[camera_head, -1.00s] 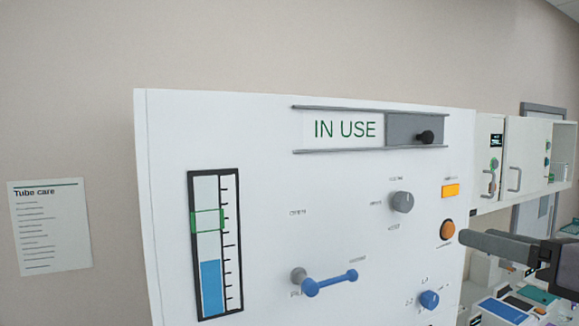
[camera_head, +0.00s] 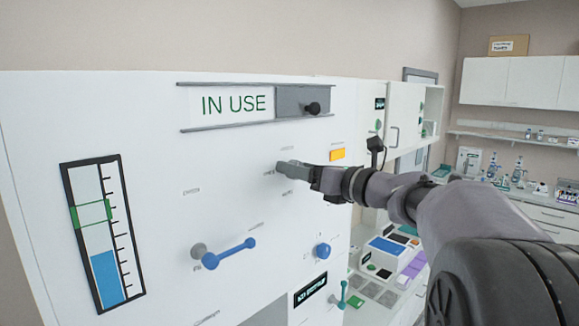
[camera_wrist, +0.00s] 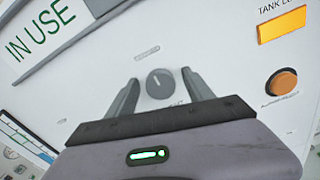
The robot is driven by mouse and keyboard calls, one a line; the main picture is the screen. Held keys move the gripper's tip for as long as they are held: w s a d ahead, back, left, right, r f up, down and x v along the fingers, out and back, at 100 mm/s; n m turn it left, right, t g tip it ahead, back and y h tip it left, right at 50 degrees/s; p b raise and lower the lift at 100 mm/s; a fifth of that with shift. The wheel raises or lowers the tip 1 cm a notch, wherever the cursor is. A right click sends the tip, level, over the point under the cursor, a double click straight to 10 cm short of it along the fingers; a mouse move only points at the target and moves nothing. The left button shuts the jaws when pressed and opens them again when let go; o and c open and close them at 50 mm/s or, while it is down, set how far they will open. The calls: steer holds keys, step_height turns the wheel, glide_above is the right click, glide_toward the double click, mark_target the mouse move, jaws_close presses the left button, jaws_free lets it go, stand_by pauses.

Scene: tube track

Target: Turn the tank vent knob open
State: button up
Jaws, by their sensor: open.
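A round grey knob (camera_wrist: 160,85) with a pale pointer line sits on the white panel. In the wrist view it lies between the two grey fingers of my gripper (camera_wrist: 161,77), which is open, with a gap on each side. The small labels around the knob are too blurred to read. In the head view my gripper (camera_head: 287,166) is at the panel and hides the knob.
The panel (camera_head: 150,165) also carries an orange button (camera_wrist: 281,84), a blue lever (camera_head: 230,254), a blue knob (camera_head: 323,250), a level gauge (camera_head: 105,230) and an IN USE slider with a black knob (camera_head: 313,108). Benches and cabinets stand at right.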

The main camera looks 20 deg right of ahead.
jaws_close()
steer(key=shift+s, duration=0.1)
steer(key=shift+n+b, duration=0.3)
steer(key=shift+b, duration=0.15)
steer(key=shift+a+f+n+b, duration=0.1)
steer(key=shift+a+n+b, duration=0.05)
steer(key=shift+n+b, duration=3.95)
steer(key=shift+a+f+n+b, duration=0.1)
steer(key=shift+n+b, duration=3.6)
steer(key=shift+n, duration=0.8)
